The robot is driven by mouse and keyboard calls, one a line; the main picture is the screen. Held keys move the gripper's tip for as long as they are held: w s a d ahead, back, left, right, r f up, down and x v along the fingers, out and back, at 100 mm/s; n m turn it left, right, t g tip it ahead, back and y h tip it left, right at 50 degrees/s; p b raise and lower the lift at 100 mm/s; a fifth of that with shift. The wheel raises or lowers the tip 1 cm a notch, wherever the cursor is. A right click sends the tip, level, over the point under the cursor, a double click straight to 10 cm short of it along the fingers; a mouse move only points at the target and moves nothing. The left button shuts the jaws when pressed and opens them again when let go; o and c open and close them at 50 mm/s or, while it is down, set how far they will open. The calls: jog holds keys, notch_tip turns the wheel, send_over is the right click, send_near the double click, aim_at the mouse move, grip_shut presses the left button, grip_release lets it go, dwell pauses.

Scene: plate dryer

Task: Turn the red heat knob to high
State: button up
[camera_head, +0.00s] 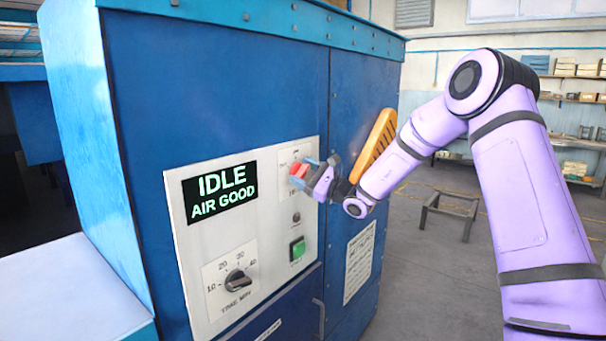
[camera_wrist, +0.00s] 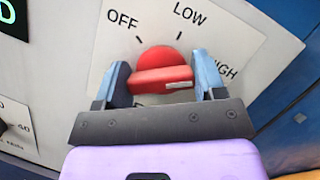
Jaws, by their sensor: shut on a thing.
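The red heat knob (camera_wrist: 163,70) sits on the white panel (camera_wrist: 75,60) of the blue machine. In the wrist view my gripper (camera_wrist: 161,77) has one blue finger on each side of the knob's bar, shut on it. The white mark at the bar's right end points right, toward the HIGH side. The OFF label is at upper left and LOW at upper right. HIGH is partly hidden by the right finger, so exact alignment is unclear. In the head view the knob (camera_head: 298,170) shows between the fingers of my gripper (camera_head: 303,172).
The display (camera_head: 220,194) reads "IDLE AIR GOOD". Below the heat knob is a green button (camera_head: 297,249). A black timer knob (camera_head: 237,281) is at lower left of the panel. An orange handle (camera_head: 375,143) stands out just right of my gripper.

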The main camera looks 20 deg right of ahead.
jog(key=shift+d+f+m, duration=0.1)
jog(key=shift+m, duration=0.6)
jog(key=o, duration=0.9)
jog(key=v, duration=1)
jog(key=shift+s+d+f, duration=0.15)
jog(key=shift+s, duration=0.2)
